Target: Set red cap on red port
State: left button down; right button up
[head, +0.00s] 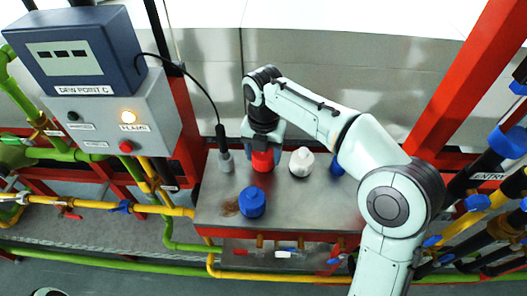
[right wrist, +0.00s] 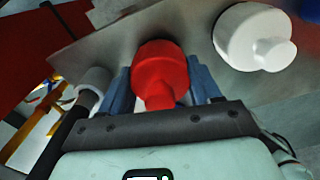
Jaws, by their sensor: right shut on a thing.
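The red cap (head: 263,161) is a short, wide cylinder at the back of the grey metal table (head: 284,218). My right gripper (head: 264,152) reaches down over it from above. In the right wrist view the red cap (right wrist: 158,68) has a narrower neck and sits between the two blue-grey fingers of my right gripper (right wrist: 160,88), which is shut on it. I cannot tell whether the cap touches the table. I cannot make out a red port. My left gripper is not in view.
A white cap (head: 301,161) stands just right of the red one, and a blue cap (head: 252,202) stands in front. Another blue thing (head: 337,168) is partly behind my arm. A grey cabled probe (head: 225,161) stands left. The table's front right is clear.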

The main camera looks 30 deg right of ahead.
jog(key=shift+r+p, duration=0.1)
jog(key=shift+p, duration=0.25)
dwell(0.7)
jog(key=shift+f+b, duration=0.35)
jog(key=shift+f, duration=0.45)
dwell(0.3)
jog(key=o, duration=0.8)
